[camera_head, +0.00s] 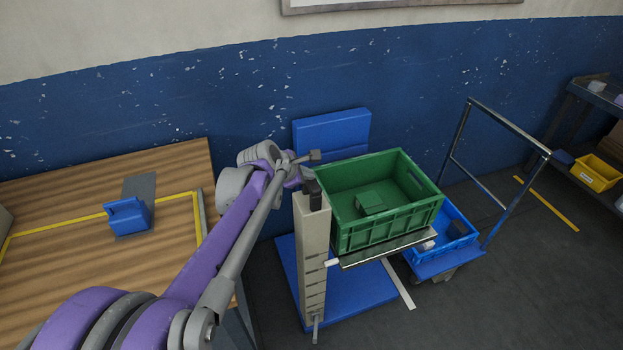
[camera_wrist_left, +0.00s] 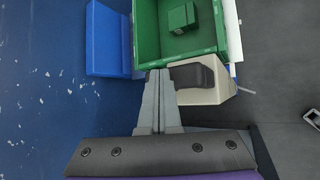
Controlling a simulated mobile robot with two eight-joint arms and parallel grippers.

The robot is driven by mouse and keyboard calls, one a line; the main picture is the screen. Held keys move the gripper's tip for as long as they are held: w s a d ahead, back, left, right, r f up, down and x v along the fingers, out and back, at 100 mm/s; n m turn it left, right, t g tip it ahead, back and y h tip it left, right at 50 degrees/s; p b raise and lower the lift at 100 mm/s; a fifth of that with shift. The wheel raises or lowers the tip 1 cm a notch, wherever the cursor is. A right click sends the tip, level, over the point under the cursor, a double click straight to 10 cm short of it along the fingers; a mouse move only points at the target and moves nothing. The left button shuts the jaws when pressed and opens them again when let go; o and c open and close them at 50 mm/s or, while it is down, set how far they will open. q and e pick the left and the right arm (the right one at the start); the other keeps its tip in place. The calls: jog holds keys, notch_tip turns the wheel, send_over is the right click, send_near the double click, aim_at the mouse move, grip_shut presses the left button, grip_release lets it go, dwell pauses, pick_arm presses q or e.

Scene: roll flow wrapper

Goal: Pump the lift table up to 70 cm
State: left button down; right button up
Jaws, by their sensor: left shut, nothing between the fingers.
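The lift table has a blue base plate (camera_head: 350,285), a beige column (camera_head: 313,240) with dark scale marks, and a thin platform (camera_head: 388,248). A green crate (camera_head: 385,215) with a small green box inside stands on the platform. A dark grip piece (camera_head: 311,192) sits on top of the column; it also shows in the left wrist view (camera_wrist_left: 193,77). My left gripper (camera_head: 306,177) is at the column top, shut and empty. In the left wrist view its fingertips (camera_wrist_left: 158,72) are right beside the dark piece; I cannot tell whether they touch it. My right gripper is out of view.
A wooden table (camera_head: 60,210) with a blue caddy (camera_head: 128,216) is at the left. A trolley (camera_head: 510,185) with a blue crate (camera_head: 450,238) stands right of the lift table. Shelves with a yellow bin (camera_head: 595,173) are far right. The blue wall is close behind.

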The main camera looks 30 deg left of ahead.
aim_at(307, 184)
pick_arm(q)
jog(key=shift+f+b, duration=1.05)
jog(key=shift+f, duration=0.8)
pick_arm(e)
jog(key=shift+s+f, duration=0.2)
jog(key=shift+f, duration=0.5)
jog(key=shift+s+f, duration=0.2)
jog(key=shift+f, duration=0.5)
pick_arm(q)
jog(key=shift+r, duration=0.1)
jog(key=shift+r+p, duration=1.6)
jog(key=shift+r, duration=1.05)
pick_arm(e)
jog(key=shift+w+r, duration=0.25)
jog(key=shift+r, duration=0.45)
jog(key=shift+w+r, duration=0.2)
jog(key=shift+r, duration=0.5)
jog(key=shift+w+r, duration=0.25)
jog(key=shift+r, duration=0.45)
pick_arm(q)
jog(key=shift+r, duration=0.15)
jog(key=shift+r, duration=0.25)
jog(key=shift+r+p, duration=1.3)
jog(key=shift+r, duration=0.9)
jog(key=shift+f, duration=0.1)
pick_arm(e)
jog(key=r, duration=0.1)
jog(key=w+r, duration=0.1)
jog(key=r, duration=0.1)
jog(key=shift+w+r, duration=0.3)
